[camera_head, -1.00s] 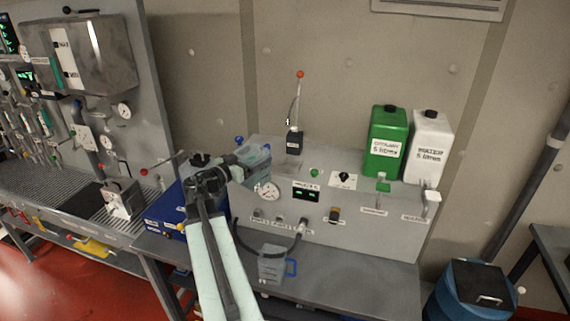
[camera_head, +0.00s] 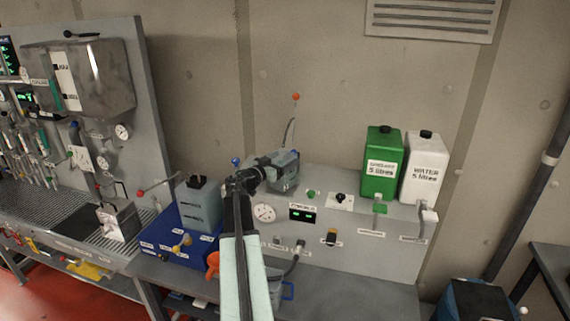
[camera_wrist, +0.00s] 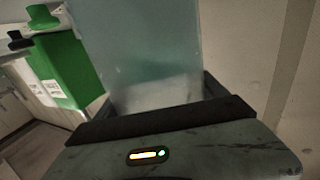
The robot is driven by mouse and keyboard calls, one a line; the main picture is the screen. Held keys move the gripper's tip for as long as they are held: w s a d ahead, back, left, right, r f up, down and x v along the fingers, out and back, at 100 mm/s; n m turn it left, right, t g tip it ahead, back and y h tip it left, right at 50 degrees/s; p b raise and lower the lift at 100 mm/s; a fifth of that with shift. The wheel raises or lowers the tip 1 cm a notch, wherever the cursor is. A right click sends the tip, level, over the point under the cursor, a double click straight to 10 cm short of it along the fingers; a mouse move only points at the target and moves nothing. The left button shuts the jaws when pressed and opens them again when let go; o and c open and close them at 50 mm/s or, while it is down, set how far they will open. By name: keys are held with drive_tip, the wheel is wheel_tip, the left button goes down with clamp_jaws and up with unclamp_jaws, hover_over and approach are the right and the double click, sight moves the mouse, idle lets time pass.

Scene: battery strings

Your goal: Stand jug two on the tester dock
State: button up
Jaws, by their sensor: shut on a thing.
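My gripper (camera_head: 268,170) is shut on a translucent jug (camera_head: 287,172), which is partly hidden by the gripper in the head view. In the wrist view the jug (camera_wrist: 145,45) fills the space past the dark jaws (camera_wrist: 155,108). I cannot read any number on it. It is over the top of the grey test console (camera_head: 345,240), near the thin rod with an orange tip (camera_head: 295,97). The rod's black base is hidden behind my gripper and the jug, so I cannot tell if the jug touches anything there.
A green coolant can (camera_head: 382,165) and a white water can (camera_head: 424,170) stand at the console's back right. A grey-blue canister (camera_head: 199,208) stands on a blue case (camera_head: 165,236) to the left.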

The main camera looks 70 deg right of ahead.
drive_tip(key=shift+s+d+f+b, duration=0.2)
drive_tip(key=shift+d+f+b, duration=0.35)
drive_tip(key=shift+f+b, duration=0.4)
drive_tip(key=shift+a+r, duration=0.1)
drive_tip(key=shift+r, duration=0.15)
drive_tip(key=shift+f, duration=0.2)
drive_tip(key=o, duration=2)
drive_tip(key=shift+r, duration=0.1)
drive_tip(key=shift+a+r, duration=0.1)
drive_tip(key=shift+r, duration=0.05)
drive_tip(key=v, duration=1.2)
